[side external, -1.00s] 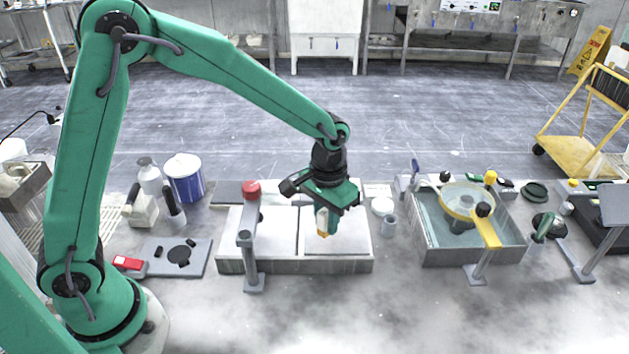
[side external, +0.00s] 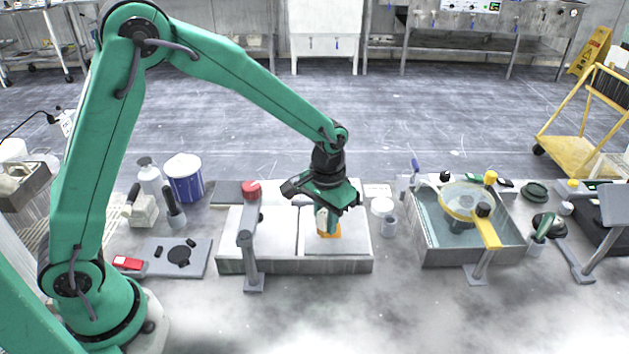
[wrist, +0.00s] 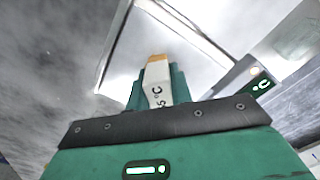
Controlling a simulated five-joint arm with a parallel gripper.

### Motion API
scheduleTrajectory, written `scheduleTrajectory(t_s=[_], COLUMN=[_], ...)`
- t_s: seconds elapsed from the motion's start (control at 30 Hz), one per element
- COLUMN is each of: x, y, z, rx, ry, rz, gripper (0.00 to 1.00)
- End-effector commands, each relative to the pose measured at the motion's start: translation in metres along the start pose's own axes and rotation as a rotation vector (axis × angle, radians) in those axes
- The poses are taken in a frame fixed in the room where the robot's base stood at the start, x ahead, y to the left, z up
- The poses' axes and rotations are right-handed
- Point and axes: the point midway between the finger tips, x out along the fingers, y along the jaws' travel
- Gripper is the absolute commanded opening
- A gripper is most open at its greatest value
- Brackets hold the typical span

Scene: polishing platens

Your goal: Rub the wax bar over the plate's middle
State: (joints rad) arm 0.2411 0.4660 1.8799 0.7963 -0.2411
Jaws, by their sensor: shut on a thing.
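My gripper (side external: 327,210) points down over the right-hand pale plate (side external: 352,243) of the low block in the side view. It is shut on the wax bar (wrist: 157,82), a whitish bar with printed lettering and an orange end, seen between green fingers in the wrist view. In the side view, the bar's pale body (side external: 321,219) shows below my gripper. An orange area (side external: 331,231) lies at its lower end, over the plate's middle. I cannot tell how much of that orange is bar and how much is on the plate, nor whether they touch.
Farther right is a water-filled tray (side external: 432,248). The front bench is clear.

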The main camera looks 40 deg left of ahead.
Motion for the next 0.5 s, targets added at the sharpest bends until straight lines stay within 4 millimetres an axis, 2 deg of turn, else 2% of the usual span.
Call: scheduleTrajectory(t_s=[0.2,0.5], x=[0.000,0.001], y=[0.015,-0.006], z=[0.015,-0.005], rx=[0.003,-0.003], ry=[0.000,-0.001], rz=[0.000,0.000], gripper=[0.00,0.00])
